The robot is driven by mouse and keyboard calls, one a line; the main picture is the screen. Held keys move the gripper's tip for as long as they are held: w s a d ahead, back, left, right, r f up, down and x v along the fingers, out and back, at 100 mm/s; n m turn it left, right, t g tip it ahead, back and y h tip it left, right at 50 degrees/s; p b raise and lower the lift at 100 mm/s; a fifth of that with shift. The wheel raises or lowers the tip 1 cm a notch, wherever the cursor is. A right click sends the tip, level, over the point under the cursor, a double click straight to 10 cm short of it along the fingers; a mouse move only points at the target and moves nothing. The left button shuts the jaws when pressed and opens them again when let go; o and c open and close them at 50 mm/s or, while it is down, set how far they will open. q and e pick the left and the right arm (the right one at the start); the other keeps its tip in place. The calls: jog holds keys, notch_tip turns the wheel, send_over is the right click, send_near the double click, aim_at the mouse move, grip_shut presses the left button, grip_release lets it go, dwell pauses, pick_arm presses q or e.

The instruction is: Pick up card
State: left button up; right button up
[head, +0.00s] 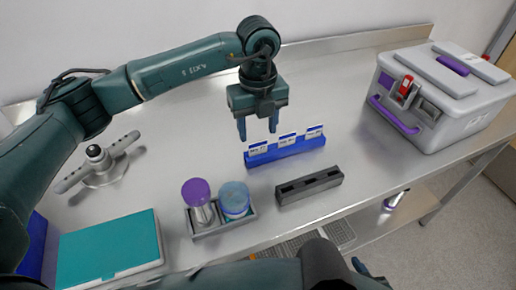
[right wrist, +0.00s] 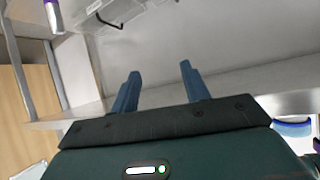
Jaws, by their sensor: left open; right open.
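Three small white cards stand upright in a blue holder (head: 290,151) on the metal bench in the head view: a left card (head: 257,149), a middle card (head: 287,140) and a right card (head: 314,132). My left gripper (head: 258,130) is open and empty, fingers pointing down. In the picture it is just above and behind the left card, apart from it. My right gripper shows in the right wrist view (right wrist: 160,85), open and empty, with the bench underside and shelf ahead. In the head view its fingers are not clearly visible.
A dark slotted block (head: 309,187) lies in front of the holder. A grey tray (head: 221,226) holds a purple-topped and a blue container. A teal box (head: 108,248) sits front left, a grey swivel tool (head: 98,165) at left, a grey case (head: 440,95) at right.

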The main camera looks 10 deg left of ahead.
aim_at(259, 148)
pick_arm(q)
jog(key=shift+f+p, duration=0.5)
jog(key=shift+f, duration=1.9)
jog(key=c, duration=0.7)
